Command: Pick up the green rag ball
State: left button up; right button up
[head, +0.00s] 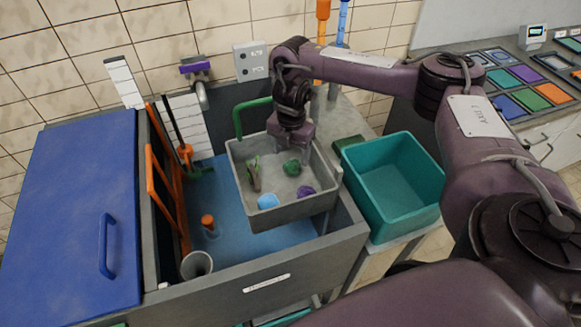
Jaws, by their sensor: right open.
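The green rag ball (291,168) lies in a grey tray (291,212), towards the tray's far right side. My right gripper (292,147) comes down from above, just beyond and over the ball in the picture. It is open and nothing shows between its fingers. I cannot tell whether the fingers touch the ball. A light blue ball (268,202) and a purple ball (306,192) lie nearer in the same tray. A green and brown object (253,174) stands at the tray's left. My left gripper is out of view.
The tray sits over a grey sink with blue water (235,238). A green curved handle (240,120) rises behind the tray. A teal bin (385,212) stands to the right. A blue lid (75,215) and orange frame (160,195) are on the left.

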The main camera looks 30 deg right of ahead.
aim_at(291, 163)
jog(key=f+p, duration=0.2)
jog(key=f, duration=0.2)
jog(key=shift+s+f, duration=0.15)
jog(key=shift+s, duration=0.05)
jog(key=shift+w+f, duration=0.1)
jog(key=shift+f, duration=0.4)
jog(key=c, duration=1.1)
jog(key=shift+r, duration=0.15)
